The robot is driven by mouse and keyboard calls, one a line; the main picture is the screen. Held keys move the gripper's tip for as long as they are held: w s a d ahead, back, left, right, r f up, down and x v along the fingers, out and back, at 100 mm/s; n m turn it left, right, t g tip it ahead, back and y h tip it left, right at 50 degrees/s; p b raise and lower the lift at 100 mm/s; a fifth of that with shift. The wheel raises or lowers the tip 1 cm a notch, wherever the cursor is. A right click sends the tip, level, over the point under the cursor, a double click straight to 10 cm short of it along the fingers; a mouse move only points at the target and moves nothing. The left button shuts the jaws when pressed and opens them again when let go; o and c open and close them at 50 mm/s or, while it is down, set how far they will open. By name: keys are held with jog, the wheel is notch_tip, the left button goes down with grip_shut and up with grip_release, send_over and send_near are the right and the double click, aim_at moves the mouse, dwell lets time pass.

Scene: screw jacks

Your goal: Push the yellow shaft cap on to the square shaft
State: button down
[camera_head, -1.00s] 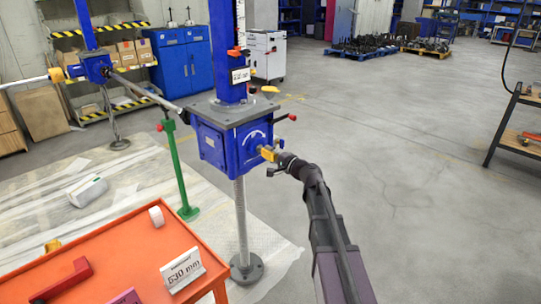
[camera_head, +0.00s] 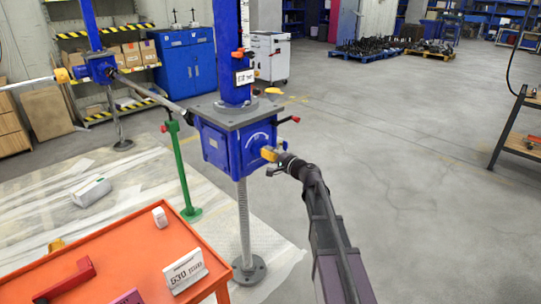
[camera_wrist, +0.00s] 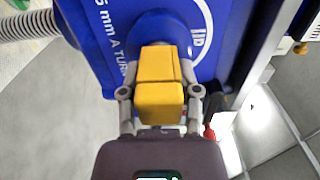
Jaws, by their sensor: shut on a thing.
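The yellow shaft cap (camera_wrist: 160,85) is held between the fingers of my gripper (camera_wrist: 155,100) in the wrist view. The cap sits right up against the round hub on the side of the blue screw jack box (camera_wrist: 100,30). The square shaft is hidden behind the cap, so I cannot tell how far the cap is on it. In the head view my gripper (camera_head: 279,157) meets the right side of the blue jack box (camera_head: 217,148), with the yellow cap (camera_head: 268,154) showing between them.
A red-tipped lever (camera_head: 289,121) sticks out of the jack near my gripper. A long shaft (camera_head: 147,92) links to another blue jack (camera_head: 100,68) at the left. An orange table (camera_head: 140,243) stands at front left.

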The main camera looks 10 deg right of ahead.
jog(key=shift+c, duration=1.2)
grip_release()
jog(key=v, duration=1.2)
